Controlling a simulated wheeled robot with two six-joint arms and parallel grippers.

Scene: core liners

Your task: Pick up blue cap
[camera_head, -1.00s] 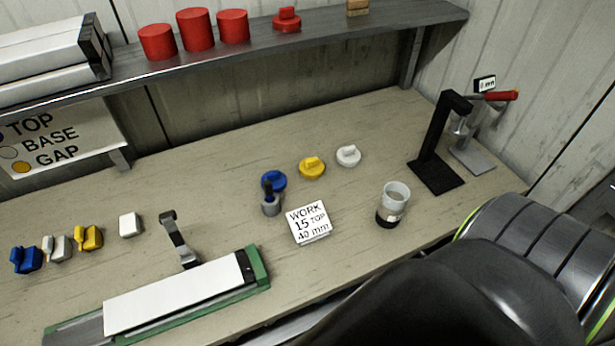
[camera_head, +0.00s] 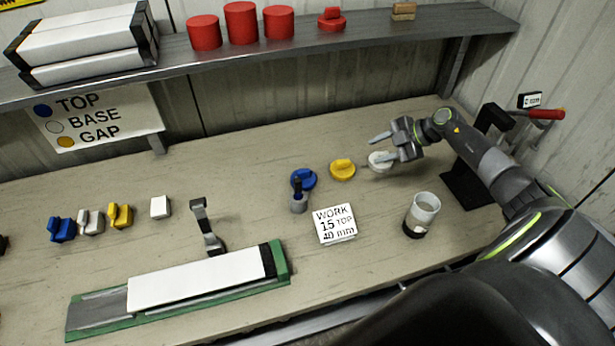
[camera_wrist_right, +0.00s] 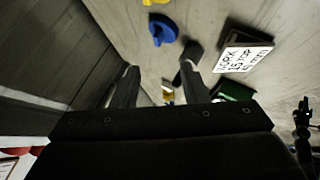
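The round blue cap (camera_head: 303,179) lies on the bench, behind a small grey holder with a dark handle (camera_head: 299,200) that covers part of it. In the right wrist view the blue cap (camera_wrist_right: 162,28) shows near the top, beyond the fingers. My right gripper (camera_head: 376,148) is open and empty, above the bench by the white cap (camera_head: 380,163) and to the right of the blue one. Its two spread fingers also show in the right wrist view (camera_wrist_right: 158,76). My left gripper is not in view.
A yellow cap (camera_head: 342,169) lies between the blue and white caps. A black stand (camera_head: 467,188) is at right. The shelf (camera_head: 365,34) overhangs the back. Blue, grey and yellow pieces (camera_head: 62,229) sit at left.

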